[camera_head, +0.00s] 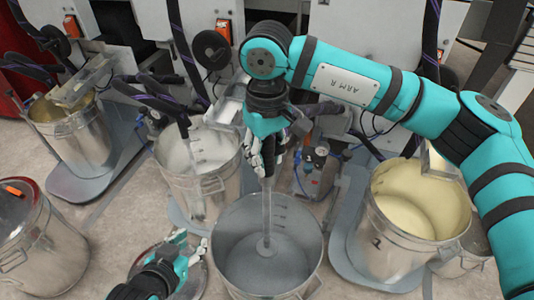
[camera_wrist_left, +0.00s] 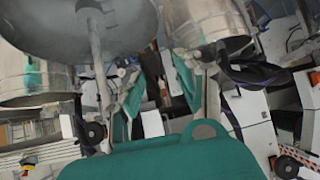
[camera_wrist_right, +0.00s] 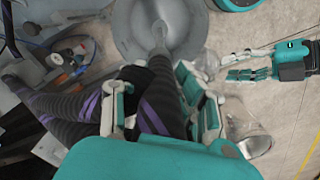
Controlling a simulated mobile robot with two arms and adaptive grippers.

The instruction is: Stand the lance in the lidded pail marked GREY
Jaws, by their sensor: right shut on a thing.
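My right gripper (camera_head: 268,143) is shut on the lance (camera_head: 267,205), gripping its upper part. The lance hangs about upright over the open pail of grey (camera_head: 318,235), its lower end inside the rim; I cannot tell if it touches bottom. In the right wrist view the lance (camera_wrist_right: 160,40) points into the pail's mouth (camera_wrist_right: 127,30). No lettering reads on this pail. My left gripper (camera_head: 185,258) is open and empty, low beside the pail's left side. A round metal lid (camera_head: 197,282) lies beneath it, partly hidden.
A white-filled pail (camera_head: 215,188) stands behind left, a cream-filled pail (camera_head: 425,200) at right, another open pail (camera_head: 75,140) at far left. A closed pail (camera_head: 50,250) with an orange tag stands front left. Machines and hoses crowd the back. Some floor (camera_head: 110,225) is clear.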

